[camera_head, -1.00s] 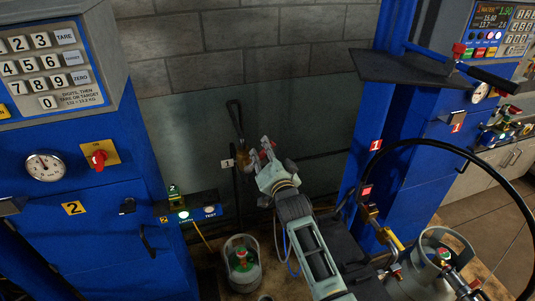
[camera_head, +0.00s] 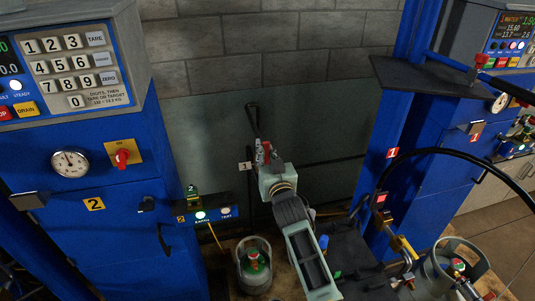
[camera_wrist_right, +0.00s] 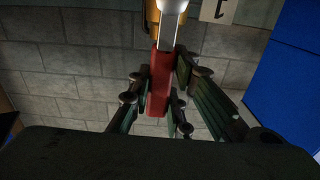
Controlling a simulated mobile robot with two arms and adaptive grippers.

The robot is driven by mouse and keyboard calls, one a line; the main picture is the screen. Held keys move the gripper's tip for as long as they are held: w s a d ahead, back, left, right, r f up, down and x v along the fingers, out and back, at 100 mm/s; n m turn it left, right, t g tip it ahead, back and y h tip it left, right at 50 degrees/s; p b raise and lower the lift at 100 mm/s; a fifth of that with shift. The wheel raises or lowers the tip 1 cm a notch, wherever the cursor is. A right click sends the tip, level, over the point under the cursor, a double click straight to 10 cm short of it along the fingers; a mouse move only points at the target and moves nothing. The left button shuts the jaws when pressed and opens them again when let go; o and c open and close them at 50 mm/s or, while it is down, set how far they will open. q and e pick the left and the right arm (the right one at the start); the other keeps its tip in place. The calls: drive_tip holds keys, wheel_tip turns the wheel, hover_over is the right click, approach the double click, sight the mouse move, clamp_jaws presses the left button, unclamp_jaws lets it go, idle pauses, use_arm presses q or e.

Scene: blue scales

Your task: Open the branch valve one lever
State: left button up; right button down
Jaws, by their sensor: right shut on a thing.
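The branch valve one lever is a red bar (camera_wrist_right: 160,82) in the right wrist view, reaching down from a silver and yellow fitting (camera_wrist_right: 170,12). In the head view the red lever (camera_head: 262,153) shows small in front of the wall panel, near a white tag marked 1 (camera_head: 245,166). My right gripper (camera_head: 266,166) is at the lever. In the wrist view its fingers (camera_wrist_right: 157,105) stand on both sides of the bar and are shut on it. The valve body is mostly hidden behind the gripper in the head view. My left gripper is not in view.
A blue scale cabinet marked 2 (camera_head: 120,190) stands left and another blue cabinet (camera_head: 430,150) right. A grey cylinder (camera_head: 254,268) stands low in the middle, another (camera_head: 455,262) at right. A black hose (camera_head: 470,158) arcs on the right. A dark hose loop (camera_head: 253,118) rises above the valve.

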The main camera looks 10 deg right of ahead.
drive_tip(key=shift+a+f, duration=0.1)
idle(0.5)
drive_tip(key=c, duration=1.6)
unclamp_jaws()
drive_tip(key=shift+s, duration=0.1)
drive_tip(key=s, duration=1.2)
drive_tip(key=shift+w, duration=0.1)
